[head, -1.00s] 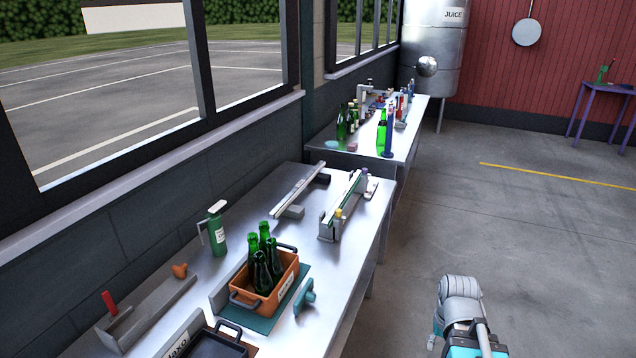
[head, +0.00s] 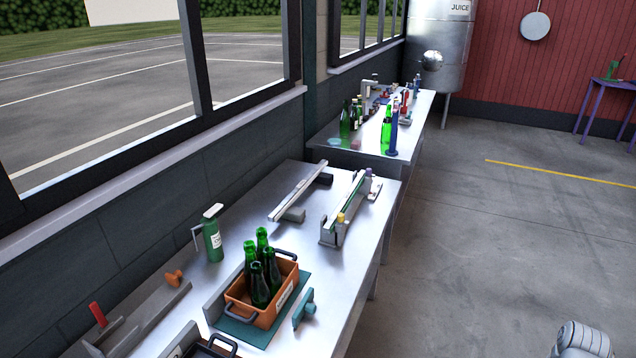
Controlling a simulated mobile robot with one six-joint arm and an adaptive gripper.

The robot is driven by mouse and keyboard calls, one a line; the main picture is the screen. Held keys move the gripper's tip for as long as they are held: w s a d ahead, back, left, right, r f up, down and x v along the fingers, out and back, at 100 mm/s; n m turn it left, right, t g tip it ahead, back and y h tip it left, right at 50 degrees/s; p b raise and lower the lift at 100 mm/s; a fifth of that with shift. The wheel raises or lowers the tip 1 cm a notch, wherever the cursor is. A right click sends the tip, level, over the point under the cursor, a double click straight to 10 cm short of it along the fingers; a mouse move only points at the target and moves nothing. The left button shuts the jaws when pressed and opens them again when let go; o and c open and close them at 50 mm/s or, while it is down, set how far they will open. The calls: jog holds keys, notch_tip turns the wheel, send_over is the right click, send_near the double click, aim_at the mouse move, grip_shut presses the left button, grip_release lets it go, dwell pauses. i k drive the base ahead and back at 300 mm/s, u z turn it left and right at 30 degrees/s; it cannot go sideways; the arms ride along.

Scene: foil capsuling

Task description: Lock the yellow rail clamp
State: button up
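A small yellow knob (head: 340,218) sits at the near end of a grey rail fixture (head: 330,236) on the near steel table. I take it for the yellow rail clamp; it is too small to tell whether it is locked. A green strip (head: 349,193) runs along the fixture, and a purple knob (head: 368,172) is at its far end. Only a grey rounded part of my arm shows at the lower right corner, well away from the fixture. My gripper is not in view.
The near table (head: 366,258) also bears an orange crate (head: 262,315) of green bottles, a green jug (head: 213,241), a teal-handled block (head: 304,308) and another rail (head: 298,190). A second table (head: 409,158) with bottles stands behind. The floor (head: 480,240) to the right is clear.

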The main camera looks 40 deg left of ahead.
aim_at(341, 216)
jog(key=z, duration=0.8)
jog(key=i, duration=0.95)
jog(key=u, duration=2.65)
